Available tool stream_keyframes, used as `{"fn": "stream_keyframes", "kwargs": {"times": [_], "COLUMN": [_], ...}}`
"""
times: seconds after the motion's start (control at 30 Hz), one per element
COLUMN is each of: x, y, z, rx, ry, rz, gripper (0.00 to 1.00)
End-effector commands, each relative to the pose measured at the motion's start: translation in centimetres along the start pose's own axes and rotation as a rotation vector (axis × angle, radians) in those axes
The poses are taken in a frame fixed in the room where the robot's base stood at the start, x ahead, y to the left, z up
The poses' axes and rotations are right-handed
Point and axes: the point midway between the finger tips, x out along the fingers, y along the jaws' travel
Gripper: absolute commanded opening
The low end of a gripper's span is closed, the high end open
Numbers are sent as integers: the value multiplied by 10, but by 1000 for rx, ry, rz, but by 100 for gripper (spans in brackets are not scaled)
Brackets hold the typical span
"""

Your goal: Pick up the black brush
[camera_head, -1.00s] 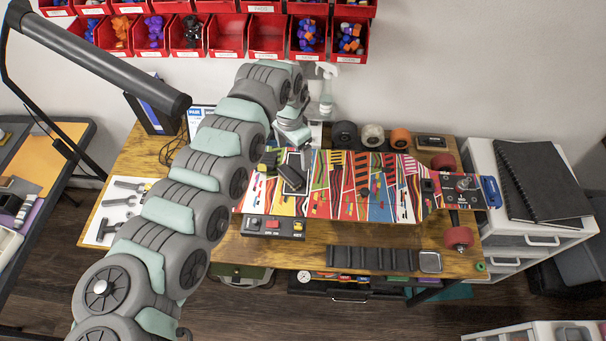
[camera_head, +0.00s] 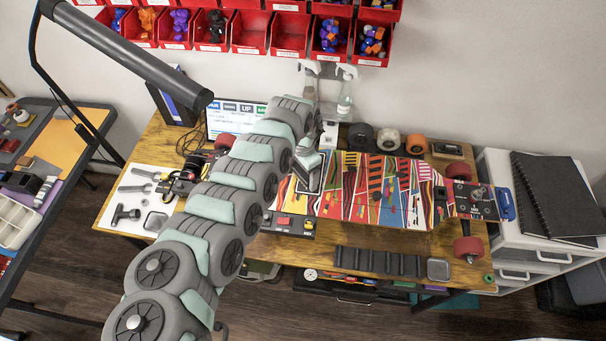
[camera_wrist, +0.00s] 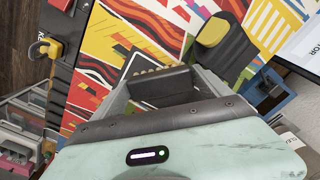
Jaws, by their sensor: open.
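My gripper (camera_head: 308,172) is low over the left part of the colourful skateboard deck (camera_head: 385,200) in the head view. In the wrist view my gripper (camera_wrist: 163,82) is open, with grey jaws spread apart. A dark block with a row of pale tufts along its edge, which looks like the black brush (camera_wrist: 150,71), shows at the gap between the jaws, over the deck. I cannot tell whether the jaws touch it. My arm and gripper hide most of that spot in the head view.
A black-and-yellow shape (camera_wrist: 228,50) shows on the deck beside the jaws. A switch box (camera_head: 290,222) lies before the deck. Spray bottles (camera_head: 345,92) and several wheels (camera_head: 388,139) stand behind it. Tools lie on a white sheet (camera_head: 120,203) at left. A black tray (camera_head: 378,262) lies in front.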

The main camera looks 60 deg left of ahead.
Motion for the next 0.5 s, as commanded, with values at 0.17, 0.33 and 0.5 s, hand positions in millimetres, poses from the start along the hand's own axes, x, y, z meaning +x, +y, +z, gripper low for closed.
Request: {"fn": "stream_keyframes", "kwargs": {"times": [0.17,0.33,0.5], "x": [0,0,0], "y": [0,0,0], "z": [0,0,0], "rx": [-1,-1,-1], "ry": [0,0,0], "rz": [-1,0,0], "gripper": [87,76,62]}}
